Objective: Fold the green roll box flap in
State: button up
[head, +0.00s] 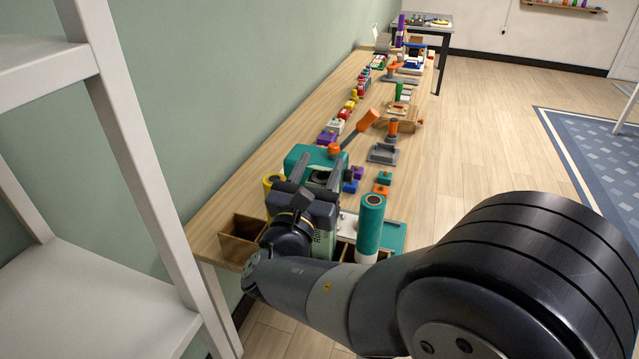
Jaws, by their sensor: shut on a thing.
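The green roll box (300,152) is a teal box near the front end of the long wooden bench, partly hidden behind my gripper. A dark round spot shows on its near part. My gripper (318,172) reaches over the bench's near end, with one grey finger on each side of that near part. The fingers are shut on a part of the green roll box, which I take to be its flap. The flap's edge and the exact contact are hidden by my gripper's body.
A teal cylinder (370,222) stands close to the right of my gripper. A yellow roll (270,181) is close on the left, and an open wooden bin (232,250) is at the bench's near corner. Small blue, purple and orange blocks lie to the right. A white shelf (139,130) stands at left.

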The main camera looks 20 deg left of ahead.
jog(key=shift+s+f+t+b, duration=0.25)
jog(key=shift+f+t+b, duration=0.8)
jog(key=shift+b, duration=1.35)
jog(key=shift+r+t+b, duration=0.2)
jog(key=shift+t+b, duration=0.05)
jog(key=shift+b, duration=0.05)
jog(key=shift+t+b, duration=0.3)
jog(key=shift+b, duration=0.1)
jog(key=o, duration=1)
jog(key=shift+r, duration=0.1)
jog(key=v, duration=1.1)
jog(key=shift+b, duration=0.45)
jog(key=shift+r, duration=0.1)
